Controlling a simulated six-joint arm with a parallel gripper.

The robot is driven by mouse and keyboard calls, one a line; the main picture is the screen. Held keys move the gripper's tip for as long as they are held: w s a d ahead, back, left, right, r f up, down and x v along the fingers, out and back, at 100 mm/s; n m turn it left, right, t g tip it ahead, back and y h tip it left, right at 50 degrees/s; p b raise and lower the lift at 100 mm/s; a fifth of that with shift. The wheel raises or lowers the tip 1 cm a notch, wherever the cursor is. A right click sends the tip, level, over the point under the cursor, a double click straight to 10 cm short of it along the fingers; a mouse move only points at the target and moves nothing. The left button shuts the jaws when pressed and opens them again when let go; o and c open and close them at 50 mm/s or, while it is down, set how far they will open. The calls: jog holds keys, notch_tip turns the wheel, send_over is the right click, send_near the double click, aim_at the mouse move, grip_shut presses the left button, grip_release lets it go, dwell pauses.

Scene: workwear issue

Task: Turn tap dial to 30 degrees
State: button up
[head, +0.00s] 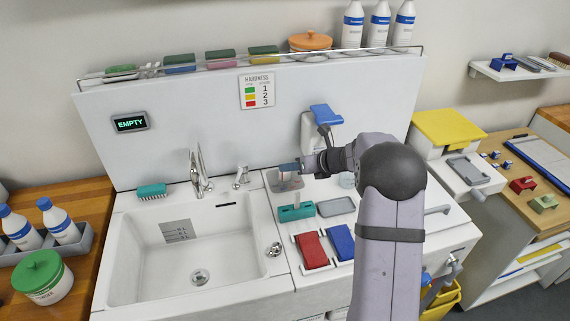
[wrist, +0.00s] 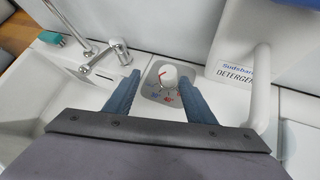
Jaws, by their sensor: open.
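The tap dial (wrist: 168,74) is a pale round knob with a red line on its top. It stands on a grey plate (wrist: 153,90) that carries small red and blue marks; I cannot read its angle. In the head view the plate (head: 272,183) lies behind the teal holder, and my gripper (head: 287,168) partly covers the dial. In the wrist view my gripper (wrist: 160,81) is open, with one blue finger on each side of the dial. I cannot tell whether either finger touches it.
The tap (head: 198,170) and a small lever fitting (head: 241,176) stand at the sink (head: 130,250), left of my gripper. A detergent dispenser (wrist: 232,45) rises close on the right. A teal holder (head: 296,212) and red (head: 311,250) and blue (head: 340,242) items sit in front.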

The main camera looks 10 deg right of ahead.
aim_at(285, 173)
jog(key=w+f+h+p, duration=0.1)
jog(key=h, duration=0.1)
jog(key=w+a+f+m+h+p, duration=0.1)
jog(key=p, duration=0.1)
jog(key=shift+a+g+h, duration=0.2)
jog(key=shift+g+h, duration=0.1)
jog(key=shift+h, duration=0.1)
jog(key=shift+p+x, duration=1.2)
jog(key=shift+x, duration=2.5)
jog(key=shift+d+f, duration=0.1)
